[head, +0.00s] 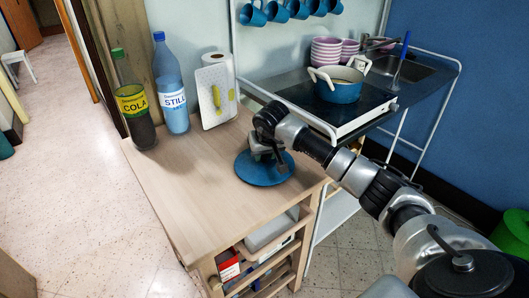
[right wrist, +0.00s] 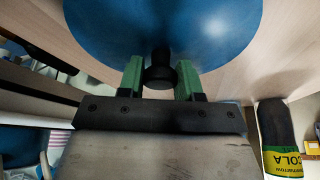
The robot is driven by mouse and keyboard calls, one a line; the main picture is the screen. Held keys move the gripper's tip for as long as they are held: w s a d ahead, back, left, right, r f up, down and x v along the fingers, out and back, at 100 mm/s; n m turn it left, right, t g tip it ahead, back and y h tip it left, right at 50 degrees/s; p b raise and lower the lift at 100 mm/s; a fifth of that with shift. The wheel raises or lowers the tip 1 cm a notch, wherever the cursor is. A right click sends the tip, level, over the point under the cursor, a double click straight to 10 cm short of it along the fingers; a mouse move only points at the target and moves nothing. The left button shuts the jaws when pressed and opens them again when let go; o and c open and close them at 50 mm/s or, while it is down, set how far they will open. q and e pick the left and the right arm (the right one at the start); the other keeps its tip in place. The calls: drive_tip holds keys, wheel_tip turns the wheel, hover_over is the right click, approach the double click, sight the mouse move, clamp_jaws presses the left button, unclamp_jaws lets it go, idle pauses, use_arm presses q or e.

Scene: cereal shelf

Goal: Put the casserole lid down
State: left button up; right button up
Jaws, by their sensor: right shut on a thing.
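The blue casserole lid (head: 262,170) is on or just above the wooden counter's right part in the head view; whether it touches the wood I cannot tell. My right gripper (head: 268,152) is over the lid. In the right wrist view the green fingers of my right gripper (right wrist: 160,78) are shut on the black knob of the lid (right wrist: 165,25). The blue casserole (head: 338,88) with cream handles stands on the black stove, its top open. My left gripper is not in view.
A cola bottle (head: 134,105), a water bottle (head: 170,85), a white cutting board (head: 215,97) and a paper roll stand at the counter's back left. The wooden counter (head: 190,185) is clear in front and left of the lid. Pink bowls (head: 325,50) stand behind the casserole.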

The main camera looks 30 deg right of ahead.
drive_tip(key=shift+f, duration=0.1)
drive_tip(key=o, duration=1)
drive_tip(key=v, duration=1.2)
drive_tip(key=shift+s, duration=0.1)
